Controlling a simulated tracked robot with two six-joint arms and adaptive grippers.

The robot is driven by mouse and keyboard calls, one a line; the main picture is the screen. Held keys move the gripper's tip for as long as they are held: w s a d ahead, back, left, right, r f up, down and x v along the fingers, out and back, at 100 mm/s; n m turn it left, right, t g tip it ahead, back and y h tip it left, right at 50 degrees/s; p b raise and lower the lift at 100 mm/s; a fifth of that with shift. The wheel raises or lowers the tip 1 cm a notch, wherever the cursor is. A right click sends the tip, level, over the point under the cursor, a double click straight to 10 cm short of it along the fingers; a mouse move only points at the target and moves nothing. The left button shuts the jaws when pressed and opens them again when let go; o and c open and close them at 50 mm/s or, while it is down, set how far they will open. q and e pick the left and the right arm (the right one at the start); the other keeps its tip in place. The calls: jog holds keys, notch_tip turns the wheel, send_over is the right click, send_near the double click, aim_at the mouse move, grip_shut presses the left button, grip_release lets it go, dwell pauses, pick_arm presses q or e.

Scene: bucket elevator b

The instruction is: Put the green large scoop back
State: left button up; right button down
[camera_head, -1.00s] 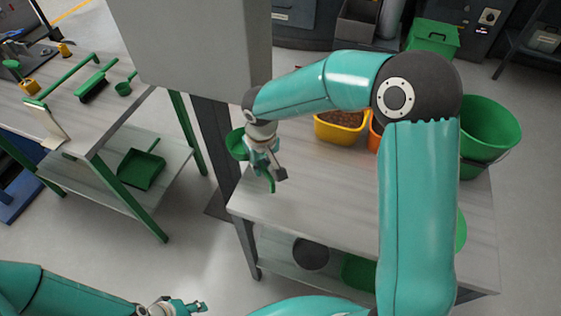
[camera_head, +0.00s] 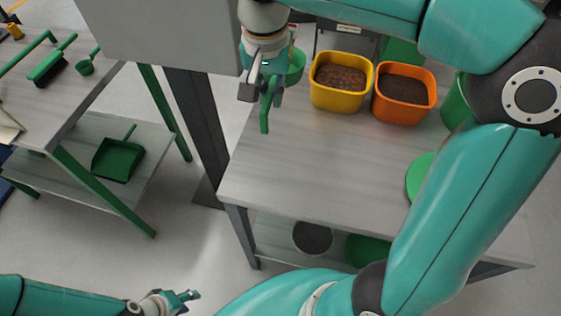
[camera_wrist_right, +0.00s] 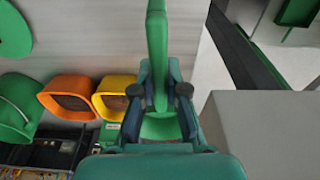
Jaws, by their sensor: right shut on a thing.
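The green large scoop (camera_head: 290,67) is held by my right gripper (camera_head: 262,84), which is shut on its handle. The scoop's bowl shows behind the gripper, and the handle points down toward the front. It is held above the back left part of the grey table (camera_head: 300,165). In the right wrist view the scoop's green handle (camera_wrist_right: 157,60) stands between the fingers of my right gripper (camera_wrist_right: 158,95). My left gripper (camera_head: 178,300) is low at the bottom left, apart from everything, with its fingertips too small to judge.
A yellow bin (camera_head: 340,95) and an orange bin (camera_head: 402,105) with brown contents stand at the back of the table. A grey post (camera_head: 195,120) and grey housing (camera_head: 165,35) stand close left. A left table (camera_head: 50,95) holds a green brush (camera_head: 48,68) and small scoop (camera_head: 86,68).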

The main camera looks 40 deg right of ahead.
pick_arm(q)
jog(key=shift+f+b, duration=0.55)
jog(key=shift+f, duration=0.3)
pick_arm(e)
jog(key=shift+m, duration=0.3)
jog(key=f, duration=1.3)
jog(key=s+f, duration=0.1)
jog(key=f, duration=0.5)
jog(key=shift+d+f, duration=0.15)
jog(key=shift+f, duration=0.1)
jog(key=c, duration=1.2)
grip_release()
pick_arm(q)
jog(key=shift+f, duration=0.1)
jog(key=shift+r+p, duration=0.3)
jog(key=shift+r, duration=0.05)
pick_arm(e)
notch_tip(320, 180, up, 12)
jog(key=a, duration=0.1)
jog(key=shift+s, duration=0.4)
